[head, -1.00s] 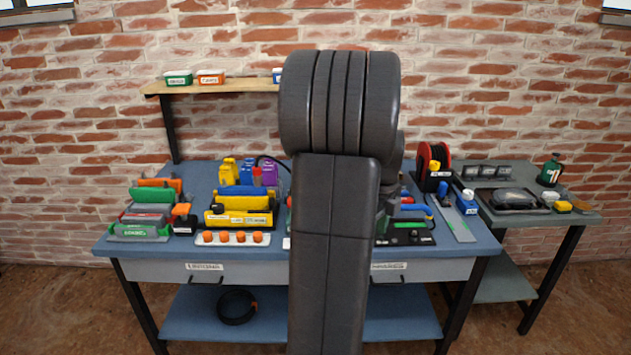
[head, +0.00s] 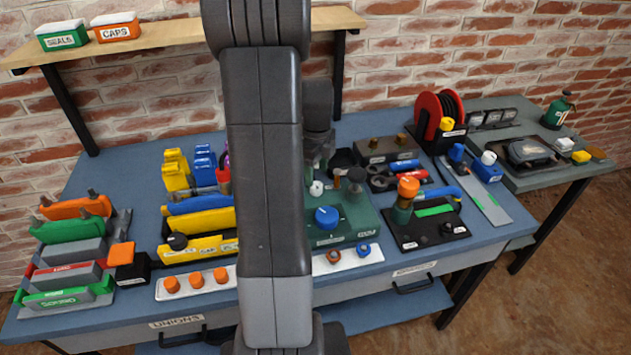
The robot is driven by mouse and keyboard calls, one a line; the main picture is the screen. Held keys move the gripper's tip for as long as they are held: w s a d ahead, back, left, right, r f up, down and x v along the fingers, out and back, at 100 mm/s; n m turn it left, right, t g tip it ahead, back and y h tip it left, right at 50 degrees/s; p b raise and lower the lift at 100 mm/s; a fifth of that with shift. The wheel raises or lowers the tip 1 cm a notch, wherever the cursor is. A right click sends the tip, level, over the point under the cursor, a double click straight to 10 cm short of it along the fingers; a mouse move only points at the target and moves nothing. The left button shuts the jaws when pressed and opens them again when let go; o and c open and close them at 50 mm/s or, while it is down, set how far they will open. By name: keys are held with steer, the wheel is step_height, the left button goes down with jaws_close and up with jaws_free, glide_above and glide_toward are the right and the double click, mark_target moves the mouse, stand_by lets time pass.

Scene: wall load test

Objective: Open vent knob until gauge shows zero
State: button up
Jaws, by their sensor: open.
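A blue round knob (head: 327,217) stands on a green block (head: 358,222) on the bench, just right of my arm. A white knob (head: 316,188) and a black knob (head: 356,176) stand behind it on the same block. I cannot tell which one is the vent knob. No gauge face can be made out; my arm hides part of the block. My gripper (head: 318,150) points down above the back of the green block, partly hidden by my arm. It is open and apart from the blue knob.
An orange-topped valve (head: 406,192) stands on a black plate right of the green block. A white strip (head: 196,284) with orange caps lies front left. Yellow holders (head: 200,245) are left of my arm. A red reel (head: 437,115) stands back right. A shelf (head: 170,42) runs behind.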

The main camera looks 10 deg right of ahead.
mark_target(316, 185)
steer(key=shift+w+f, duration=0.1)
steer(key=shift+f, duration=2.25)
steer(key=c, duration=1)
